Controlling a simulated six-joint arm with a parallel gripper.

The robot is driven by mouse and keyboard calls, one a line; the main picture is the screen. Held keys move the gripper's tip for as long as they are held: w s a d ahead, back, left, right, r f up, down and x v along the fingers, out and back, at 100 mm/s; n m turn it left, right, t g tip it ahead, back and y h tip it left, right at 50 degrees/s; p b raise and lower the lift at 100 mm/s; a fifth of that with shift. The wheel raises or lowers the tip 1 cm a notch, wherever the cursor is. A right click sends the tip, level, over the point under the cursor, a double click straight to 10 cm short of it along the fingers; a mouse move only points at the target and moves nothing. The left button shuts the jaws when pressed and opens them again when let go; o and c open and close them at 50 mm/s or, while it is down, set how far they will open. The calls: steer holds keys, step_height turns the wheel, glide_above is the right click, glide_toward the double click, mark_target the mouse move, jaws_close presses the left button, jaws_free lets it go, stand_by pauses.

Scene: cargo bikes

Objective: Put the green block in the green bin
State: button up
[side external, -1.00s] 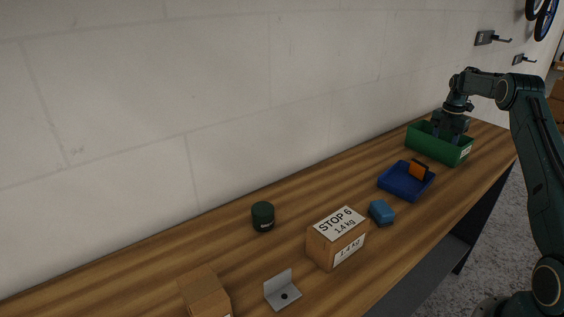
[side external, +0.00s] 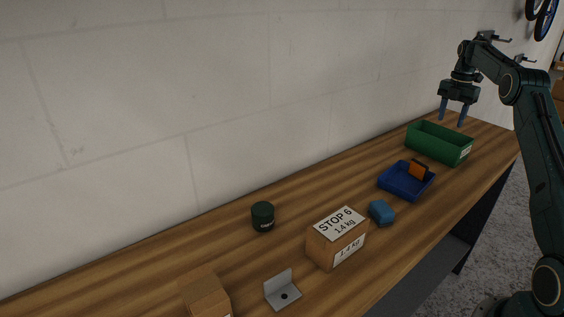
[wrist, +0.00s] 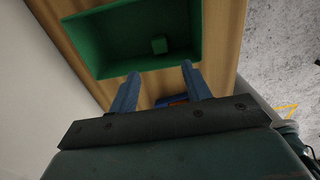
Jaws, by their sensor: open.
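The green bin (side external: 440,146) stands toward the right end of the bench, near the wall. In the wrist view, the green block (wrist: 159,45) lies inside the green bin (wrist: 104,62), on its floor. In the side view the bin's wall hides the block. My gripper (side external: 453,124) is above the bin, open and empty, its blue fingers apart. In the wrist view, my gripper (wrist: 158,76) shows nothing between its fingertips.
A blue bin (side external: 400,184) with an orange item (side external: 418,170) stands beside the green bin. A blue block (side external: 381,212), a labelled carton (side external: 336,240), a dark green can (side external: 263,216), a metal bracket (side external: 282,292) and a small box (side external: 205,293) lie farther left.

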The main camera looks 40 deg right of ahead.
stand_by(0.4)
steer(key=w+a+r+m+t+h, duration=0.1)
steer(key=a+r+m, duration=0.2)
steer(key=a+r, duration=0.55)
steer(key=w+a+r+m+t, duration=0.1)
steer(key=a+r+m, duration=0.3)
steer(key=a, duration=0.8)
steer(key=s+a+r+m+t, duration=0.1)
steer(key=s+a+r+m, duration=0.15)
steer(key=a, duration=0.45)
steer(key=s+a+r+m, duration=0.1)
steer(key=s+a+r, duration=0.1)
steer(key=s+a, duration=0.35)
steer(key=s+a+f+m+t, duration=0.1)
steer(key=s+a+f+m, duration=0.2)
steer(key=s+a, duration=0.4)
steer(key=s+a+f+m+t+y, duration=0.1)
steer(key=s+a+f+m, duration=0.3)
steer(key=s+a, duration=0.4)
steer(key=shift+s+f+t, duration=0.3)
steer(key=shift+s+f, duration=0.55)
steer(key=shift+s, duration=0.25)
